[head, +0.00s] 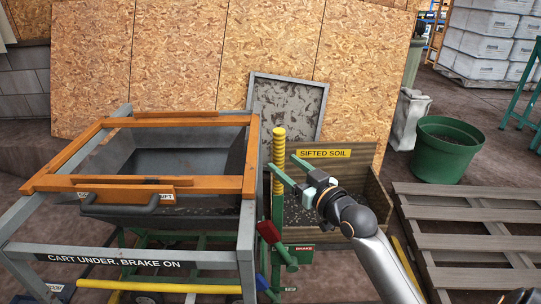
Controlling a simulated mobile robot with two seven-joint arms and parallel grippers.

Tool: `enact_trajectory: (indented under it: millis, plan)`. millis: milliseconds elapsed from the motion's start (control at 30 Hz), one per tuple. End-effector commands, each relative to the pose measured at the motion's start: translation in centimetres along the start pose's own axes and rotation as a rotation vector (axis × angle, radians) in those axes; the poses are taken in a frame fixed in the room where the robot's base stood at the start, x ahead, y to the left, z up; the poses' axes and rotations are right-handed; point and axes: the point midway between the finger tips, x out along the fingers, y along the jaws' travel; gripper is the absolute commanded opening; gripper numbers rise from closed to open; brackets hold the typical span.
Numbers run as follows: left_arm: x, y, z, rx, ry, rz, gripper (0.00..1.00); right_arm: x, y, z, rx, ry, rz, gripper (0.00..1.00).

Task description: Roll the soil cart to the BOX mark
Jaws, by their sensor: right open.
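The soil cart, a green frame (190,240), stands under a grey hopper (160,165) with an orange frame and is partly hidden by the grey stand. A green post (278,205) with a yellow top rises at its right side, with a red lever (268,231) and a green BRAKE plate (303,249) low on it. My right gripper (279,161) is open, its green fingers at the post's upper part; they appear on either side of it, but I cannot tell the contact. My left gripper is not in view. I can make out no BOX mark.
A wooden bin (350,170) labelled SIFTED SOIL stands behind my right arm. Slatted pallets (470,240) lie on the right, with a green tub (447,150) beyond. A yellow floor line (404,265) runs beside the pallets. Chipboard panels (260,60) close off the back.

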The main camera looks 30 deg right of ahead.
Motion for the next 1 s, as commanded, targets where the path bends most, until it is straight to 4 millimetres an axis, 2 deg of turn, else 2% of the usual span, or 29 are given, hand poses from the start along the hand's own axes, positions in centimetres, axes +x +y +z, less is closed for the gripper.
enact_trajectory:
  millis: [200,400,833,1000]
  plan:
    - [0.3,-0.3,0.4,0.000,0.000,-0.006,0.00,3.6,0.0,0.0,0.002,0.002,0.000,0.66]
    - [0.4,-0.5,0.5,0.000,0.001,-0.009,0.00,5.8,0.0,0.1,0.002,0.000,0.000,0.66]
    - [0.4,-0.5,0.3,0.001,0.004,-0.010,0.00,6.5,0.0,0.1,0.000,-0.001,0.000,0.66]
    - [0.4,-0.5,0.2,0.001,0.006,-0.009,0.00,6.5,0.0,0.1,0.000,-0.001,0.000,0.46]
